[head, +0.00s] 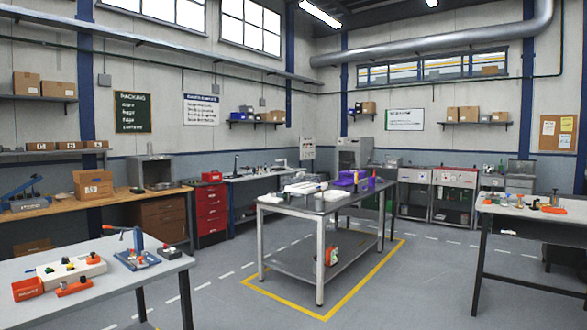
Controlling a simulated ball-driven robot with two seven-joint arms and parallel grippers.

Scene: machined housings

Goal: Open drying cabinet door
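No thing in the head view can be read for certain as the drying cabinet. A grey box-shaped unit (355,152) stands at the back corner, too small to make out a door or handle. A metal box-shaped unit (153,172) stands on the wooden bench at the left. Units with light fronts (455,179) stand along the back wall at the right, with their lower parts partly dark. Neither of my grippers shows in this view.
A central table (320,205) with a lower shelf stands inside yellow floor lines. A table (95,275) is at the near left, another (530,213) at the right. A red drawer cabinet (205,210) stands at the left. Grey floor (420,285) between the tables is clear.

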